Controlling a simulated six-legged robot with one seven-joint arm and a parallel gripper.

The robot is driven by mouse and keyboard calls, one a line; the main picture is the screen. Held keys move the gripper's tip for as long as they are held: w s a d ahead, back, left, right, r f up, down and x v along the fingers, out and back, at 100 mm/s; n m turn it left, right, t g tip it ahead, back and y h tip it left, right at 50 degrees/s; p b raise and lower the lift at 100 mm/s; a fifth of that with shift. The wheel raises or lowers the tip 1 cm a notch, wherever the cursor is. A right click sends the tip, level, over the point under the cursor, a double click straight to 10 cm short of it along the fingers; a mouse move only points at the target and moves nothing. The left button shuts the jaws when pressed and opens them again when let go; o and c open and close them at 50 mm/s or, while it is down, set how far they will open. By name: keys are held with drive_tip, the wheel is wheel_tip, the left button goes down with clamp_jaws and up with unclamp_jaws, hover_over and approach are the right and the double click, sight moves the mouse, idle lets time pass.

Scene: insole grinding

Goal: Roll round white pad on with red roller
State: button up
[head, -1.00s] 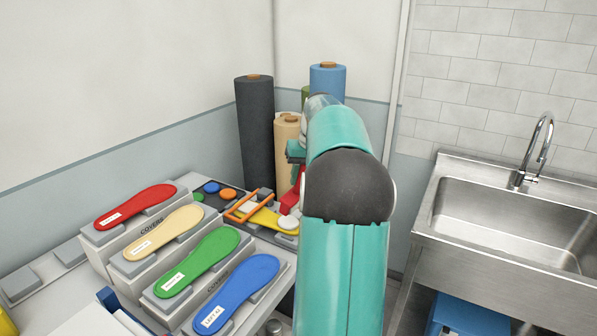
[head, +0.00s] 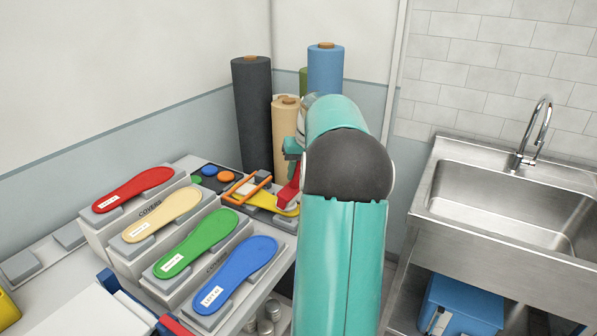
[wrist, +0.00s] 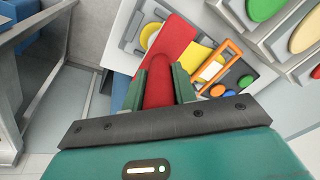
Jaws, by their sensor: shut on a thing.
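My gripper (wrist: 164,90) is shut on the handle of the red roller (wrist: 173,45), which reaches forward over the work tray. In the head view the red roller (head: 289,187) shows beside my arm, at the near end of the yellow insole (head: 284,209). The yellow insole (wrist: 196,53) also shows on both sides of the roller in the wrist view. Whether the roller touches the insole is unclear.
An orange frame (head: 248,187) lies across the insole. Blue (head: 210,170), orange (head: 227,177) and green discs lie left of it. Red, tan, green and blue insoles (head: 250,262) sit on stands. Upright rolls (head: 253,110) stand behind; a sink (head: 510,210) is right.

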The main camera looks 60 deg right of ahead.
drive_tip(key=shift+f, duration=0.65)
idle(0.6)
drive_tip(key=shift+w, duration=0.1)
drive_tip(key=shift+w+a, duration=0.15)
drive_tip(key=shift+w, duration=0.55)
drive_tip(key=shift+w+a, duration=0.15)
drive_tip(key=shift+w, duration=0.5)
drive_tip(key=shift+s+d, duration=0.15)
drive_tip(key=shift+s, duration=0.6)
drive_tip(key=shift+s+d, duration=0.15)
drive_tip(key=shift+s, duration=0.6)
drive_tip(key=shift+w+a, duration=0.15)
drive_tip(key=shift+w, duration=0.65)
drive_tip(key=shift+w+a, duration=0.15)
drive_tip(key=shift+w, duration=0.6)
drive_tip(key=shift+r, duration=0.1)
